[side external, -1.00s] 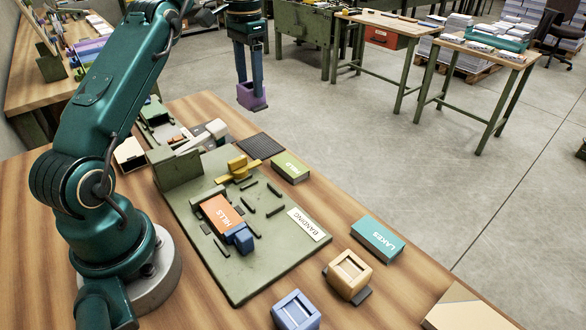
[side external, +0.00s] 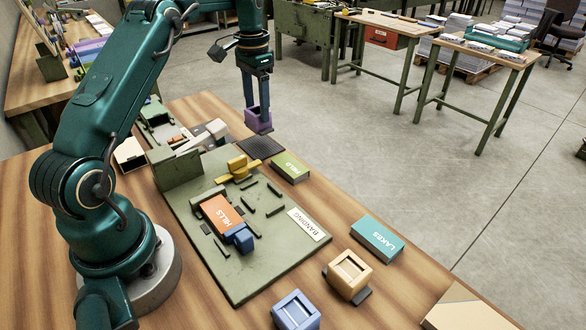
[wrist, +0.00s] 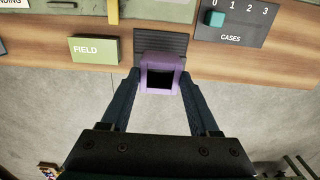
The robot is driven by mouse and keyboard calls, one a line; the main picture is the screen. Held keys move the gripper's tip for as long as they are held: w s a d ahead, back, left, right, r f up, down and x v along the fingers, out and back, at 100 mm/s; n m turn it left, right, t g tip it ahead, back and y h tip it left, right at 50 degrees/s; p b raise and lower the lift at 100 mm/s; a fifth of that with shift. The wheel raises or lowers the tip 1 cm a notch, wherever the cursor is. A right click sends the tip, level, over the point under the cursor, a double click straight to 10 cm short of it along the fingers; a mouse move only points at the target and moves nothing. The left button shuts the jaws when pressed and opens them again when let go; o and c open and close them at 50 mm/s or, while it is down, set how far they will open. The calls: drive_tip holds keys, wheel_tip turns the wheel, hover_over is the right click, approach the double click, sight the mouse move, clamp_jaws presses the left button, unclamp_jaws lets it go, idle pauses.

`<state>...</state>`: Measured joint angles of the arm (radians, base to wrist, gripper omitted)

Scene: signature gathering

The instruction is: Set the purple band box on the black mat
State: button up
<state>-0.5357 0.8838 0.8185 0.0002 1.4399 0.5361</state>
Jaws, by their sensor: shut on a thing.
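The purple band box (side external: 258,124) is a small open-topped square box held between the fingers of my gripper (side external: 257,108). It also shows in the wrist view (wrist: 160,62), with a finger on each side of it. The black mat (side external: 262,146) is a ribbed square on the wooden table near its far edge. In the side view the box hangs above the mat, with a gap below it. In the wrist view the box overlaps the lower part of the mat (wrist: 161,41), so part of the mat is hidden.
A green FIELD block (side external: 291,167) lies close beside the mat. The green banding board (side external: 240,272) carries an orange HILLS block (side external: 222,214) and a yellow piece. A CASES counter panel (wrist: 235,22) lies on the mat's other side. The table edge is near.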

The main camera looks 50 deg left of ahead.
sight(259, 124)
drive_tip(key=shift+f, duration=2.45)
drive_tip(key=shift+f, duration=0.15)
drive_tip(key=o, duration=1.4)
drive_tip(key=shift+o, duration=0.2)
